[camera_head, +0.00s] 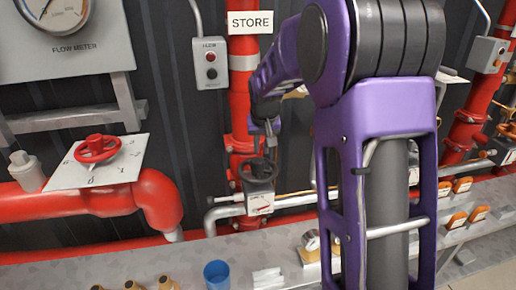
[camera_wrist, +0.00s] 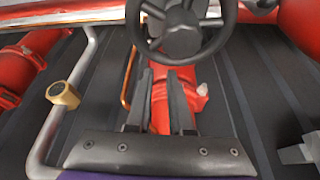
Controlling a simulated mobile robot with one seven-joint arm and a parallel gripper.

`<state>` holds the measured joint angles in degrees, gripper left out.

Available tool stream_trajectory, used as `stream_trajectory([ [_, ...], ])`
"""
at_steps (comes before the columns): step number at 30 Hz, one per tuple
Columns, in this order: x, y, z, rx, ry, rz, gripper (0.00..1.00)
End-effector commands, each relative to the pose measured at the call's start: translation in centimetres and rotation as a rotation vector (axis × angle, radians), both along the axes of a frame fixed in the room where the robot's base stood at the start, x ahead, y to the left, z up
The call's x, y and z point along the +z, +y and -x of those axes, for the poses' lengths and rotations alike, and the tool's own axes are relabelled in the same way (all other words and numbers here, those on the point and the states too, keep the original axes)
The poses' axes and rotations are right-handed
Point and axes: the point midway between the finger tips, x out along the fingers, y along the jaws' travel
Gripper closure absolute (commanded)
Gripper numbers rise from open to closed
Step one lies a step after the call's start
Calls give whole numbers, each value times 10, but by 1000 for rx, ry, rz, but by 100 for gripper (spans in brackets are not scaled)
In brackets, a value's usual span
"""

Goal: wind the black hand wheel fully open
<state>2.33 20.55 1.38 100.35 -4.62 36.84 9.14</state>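The black hand wheel (camera_head: 258,180) sits on the pipework below the STORE sign, just left of my arm in the head view. In the wrist view its round rim and hub (camera_wrist: 180,28) fill the top middle, with the upper part cut off by the frame. My gripper (camera_wrist: 161,72) points toward the lower rim, its two dark fingers apart with red pipe showing between them. The fingertips appear close to the rim; I cannot tell whether they touch it. In the head view my gripper (camera_head: 270,130) is small, dark and partly hidden above the wheel.
A red hand wheel (camera_head: 97,149) on a white plate stands at left. A red vertical pipe (camera_head: 242,100) and a grey button box (camera_head: 211,64) are behind. A blue cup (camera_head: 217,274) and small parts lie on the front ledge. A bent grey pipe (camera_wrist: 75,95) runs left of my gripper.

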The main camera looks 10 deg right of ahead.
Motion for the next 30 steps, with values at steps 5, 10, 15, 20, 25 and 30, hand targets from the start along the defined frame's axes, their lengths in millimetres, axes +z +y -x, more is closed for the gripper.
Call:
stream_trajectory([
  [5, -2, -6, 5, -175, 0, 2, 80],
  [10, -2, -14, 9, -354, -1, 2, 80],
  [15, 0, -19, 13, -475, -1, 1, 80],
  [20, -1, -20, 16, -537, 0, 0, 80],
  [25, -1, -22, 24, -722, -1, 1, 80],
  [30, 0, -26, 35, -945, 0, 3, 80],
])
